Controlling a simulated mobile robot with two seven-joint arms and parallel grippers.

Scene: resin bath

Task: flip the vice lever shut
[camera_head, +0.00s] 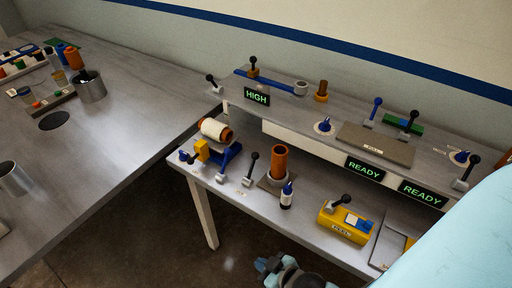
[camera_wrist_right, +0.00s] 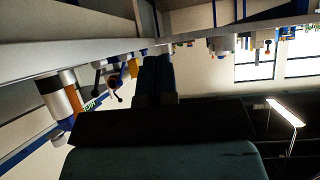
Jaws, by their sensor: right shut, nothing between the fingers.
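No readable label marks the vice. A yellow block (camera_head: 340,226) on the lower shelf, with a blue and white piece on it, looks like it. A black-knobbed lever (camera_head: 340,201) leans up to the right from its top. Whether that lever is open or shut I cannot tell. My right gripper (camera_wrist_right: 157,66) shows in the right wrist view as two dark fingers close together, shut and empty, apart from the objects around it. Part of my right arm (camera_head: 290,274) shows at the bottom of the head view, below the yellow block. My left gripper is not in view.
A blue stand with a white spool (camera_head: 214,129), an orange cylinder (camera_head: 279,161), a small dark bottle (camera_head: 287,196) and other black-knobbed levers stand on the lower shelf. The upper ledge carries more levers and lit signs (camera_head: 365,168). A left bench (camera_head: 105,135) holds containers.

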